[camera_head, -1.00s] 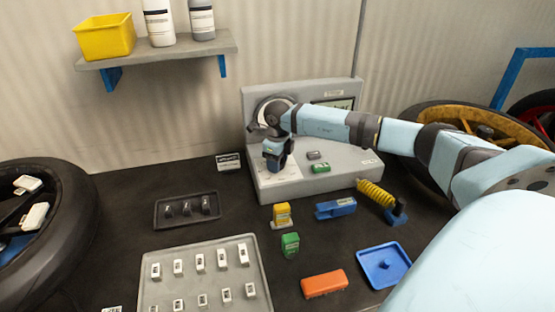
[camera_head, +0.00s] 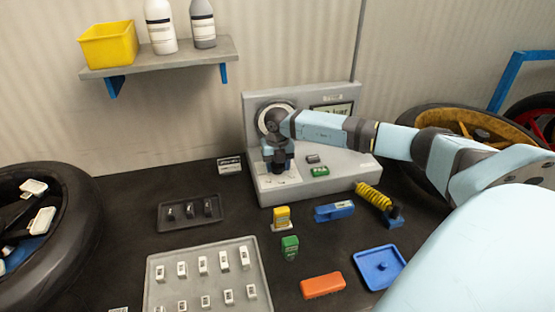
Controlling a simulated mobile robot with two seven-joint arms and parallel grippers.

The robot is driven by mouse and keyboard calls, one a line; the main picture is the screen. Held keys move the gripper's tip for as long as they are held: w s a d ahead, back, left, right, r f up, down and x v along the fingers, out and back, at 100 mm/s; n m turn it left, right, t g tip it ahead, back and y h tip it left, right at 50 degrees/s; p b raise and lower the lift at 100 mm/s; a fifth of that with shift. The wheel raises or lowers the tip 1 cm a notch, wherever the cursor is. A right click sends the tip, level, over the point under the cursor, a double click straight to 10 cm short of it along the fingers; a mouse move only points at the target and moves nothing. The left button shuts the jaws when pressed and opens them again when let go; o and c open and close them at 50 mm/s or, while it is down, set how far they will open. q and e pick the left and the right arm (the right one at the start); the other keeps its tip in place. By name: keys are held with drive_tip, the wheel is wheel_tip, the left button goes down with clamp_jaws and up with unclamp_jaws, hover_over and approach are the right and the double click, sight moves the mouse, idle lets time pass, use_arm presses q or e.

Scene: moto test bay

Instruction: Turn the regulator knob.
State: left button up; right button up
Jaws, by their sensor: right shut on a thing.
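The grey test stand (camera_head: 325,183) stands at the back of the dark bench. It carries a round gauge (camera_head: 262,122) on its upright panel and a display (camera_head: 335,107) to the right of it. My right arm reaches in from the right, and its wrist covers part of the gauge. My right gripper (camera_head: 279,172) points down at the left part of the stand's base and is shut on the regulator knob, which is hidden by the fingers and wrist. My left gripper is not in view.
Green (camera_head: 319,171) and grey (camera_head: 313,158) blocks sit on the stand's base, right of the gripper. On the bench are a dark tray (camera_head: 225,221), a grey tray (camera_head: 160,271), a blue tray (camera_head: 398,264), an orange box (camera_head: 323,286) and a yellow coil (camera_head: 373,194). A tyre (camera_head: 75,215) fills the left.

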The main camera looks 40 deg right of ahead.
drive_tip(key=m+p, duration=0.2)
drive_tip(key=m, duration=0.3)
drive_tip(key=shift+r+m, duration=0.15)
drive_tip(key=shift+m, duration=0.15)
drive_tip(key=m+p, duration=0.2)
drive_tip(key=m, duration=0.1)
drive_tip(key=shift+m, duration=0.3)
drive_tip(key=m+p, duration=0.2)
drive_tip(key=m, duration=0.2)
drive_tip(key=shift+m, duration=0.4)
drive_tip(key=shift+m+p, duration=0.3)
drive_tip(key=shift+p, duration=0.05)
drive_tip(key=o, duration=0.9)
drive_tip(key=shift+o, duration=0.2)
